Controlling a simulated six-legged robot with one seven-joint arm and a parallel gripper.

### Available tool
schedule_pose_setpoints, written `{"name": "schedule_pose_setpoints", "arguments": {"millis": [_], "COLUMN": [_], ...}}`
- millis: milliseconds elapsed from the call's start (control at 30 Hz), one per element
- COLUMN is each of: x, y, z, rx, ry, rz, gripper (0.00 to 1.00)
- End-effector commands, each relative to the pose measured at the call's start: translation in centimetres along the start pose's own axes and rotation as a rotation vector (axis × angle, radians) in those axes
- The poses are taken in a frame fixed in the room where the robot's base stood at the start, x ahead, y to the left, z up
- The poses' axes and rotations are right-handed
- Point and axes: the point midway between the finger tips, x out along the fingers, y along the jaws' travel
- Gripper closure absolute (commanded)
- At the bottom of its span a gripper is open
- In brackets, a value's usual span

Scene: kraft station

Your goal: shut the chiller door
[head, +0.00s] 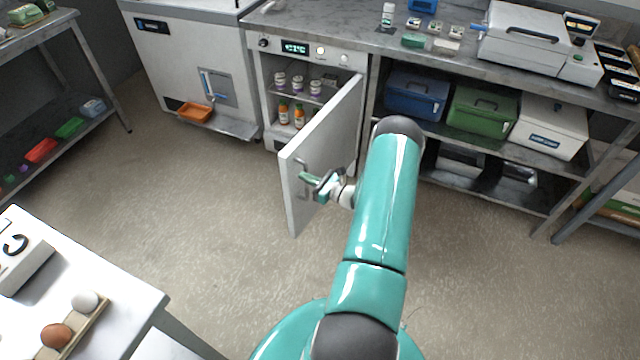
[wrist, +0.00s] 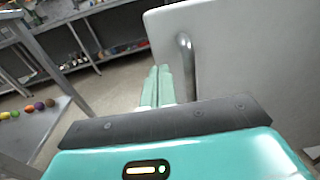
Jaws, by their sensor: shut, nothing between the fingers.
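The chiller (head: 272,72) stands under the back counter, with jars and orange bottles on its shelves. Its white door (head: 335,125) is hinged on the right and stands wide open, swung out toward me. In the wrist view the door (wrist: 250,60) fills the upper right, with its metal bar handle (wrist: 186,62) near the edge. My gripper (head: 308,180) is in front of the door's outer face, close to the handle. In the wrist view my gripper (wrist: 158,75) is shut with fingers together, empty, just left of the handle. Whether it touches the door I cannot tell.
An ice machine (head: 190,60) with an orange tray (head: 195,112) stands left of the chiller. Shelves with a blue box (head: 415,93) and a green box (head: 482,112) are to the right. A white table (head: 110,275) with eggs is at front left. The floor between is clear.

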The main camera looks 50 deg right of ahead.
Motion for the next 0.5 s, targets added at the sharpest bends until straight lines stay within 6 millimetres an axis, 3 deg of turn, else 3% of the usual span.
{"name": "schedule_pose_setpoints", "arguments": {"millis": [200, 500], "x": [3.3, 4.1], "y": [0.0, 0.0], "z": [0.0, 0.0], "rx": [-0.001, 0.0], "ry": [-0.001, 0.0], "rz": [0.001, 0.0], "gripper": [1.0, 1.0]}}
